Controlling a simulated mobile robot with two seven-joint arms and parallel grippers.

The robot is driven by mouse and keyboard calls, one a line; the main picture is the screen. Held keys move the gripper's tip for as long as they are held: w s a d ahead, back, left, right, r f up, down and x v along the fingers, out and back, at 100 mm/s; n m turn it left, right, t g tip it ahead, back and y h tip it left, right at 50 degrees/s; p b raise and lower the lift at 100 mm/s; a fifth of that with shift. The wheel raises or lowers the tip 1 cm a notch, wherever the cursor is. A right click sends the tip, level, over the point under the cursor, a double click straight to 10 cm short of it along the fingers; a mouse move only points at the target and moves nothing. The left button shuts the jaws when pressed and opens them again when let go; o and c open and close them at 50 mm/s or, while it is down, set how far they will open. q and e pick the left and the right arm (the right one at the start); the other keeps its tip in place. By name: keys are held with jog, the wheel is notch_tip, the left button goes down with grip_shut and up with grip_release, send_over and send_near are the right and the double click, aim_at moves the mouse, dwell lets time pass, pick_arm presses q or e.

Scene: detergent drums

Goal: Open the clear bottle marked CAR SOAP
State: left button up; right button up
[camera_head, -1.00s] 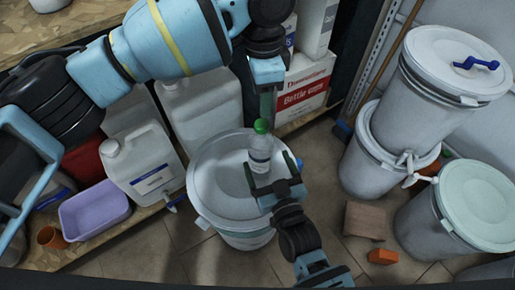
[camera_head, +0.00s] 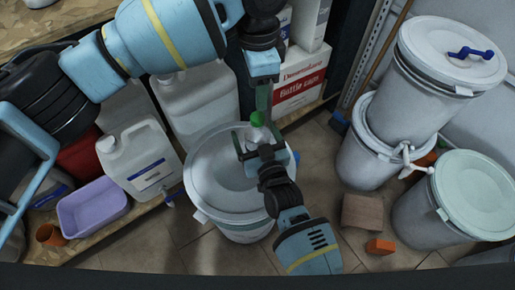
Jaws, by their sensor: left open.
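The clear bottle (camera_head: 254,134) with a green cap (camera_head: 257,118) stands upright on the lid of a grey drum (camera_head: 212,176). Its label is mostly hidden, so I cannot read it. My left gripper (camera_head: 264,108) points down from above, open, with its fingertips close to the cap; I cannot tell whether they touch it. My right gripper (camera_head: 259,146) reaches in from below right. Its fingers are spread apart beside the lower part of the bottle, and its palm hides part of the bottle.
White jugs (camera_head: 139,158) and a purple tub (camera_head: 93,208) stand on a low shelf at left. A red-and-white box (camera_head: 300,82) is behind. Stacked drums (camera_head: 448,62) and another lidded drum (camera_head: 480,195) stand at right. A brown block (camera_head: 362,212) lies on the floor.

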aim_at(258, 116)
jog(key=c, duration=1.9)
pick_arm(q)
jog(key=m, duration=0.7)
pick_arm(e)
grip_shut()
pick_arm(q)
jog(key=m, duration=0.6)
jog(key=shift+m, duration=0.3)
jog(key=m, duration=1.3)
jog(key=shift+f, duration=4.05)
jog(key=shift+c, duration=0.2)
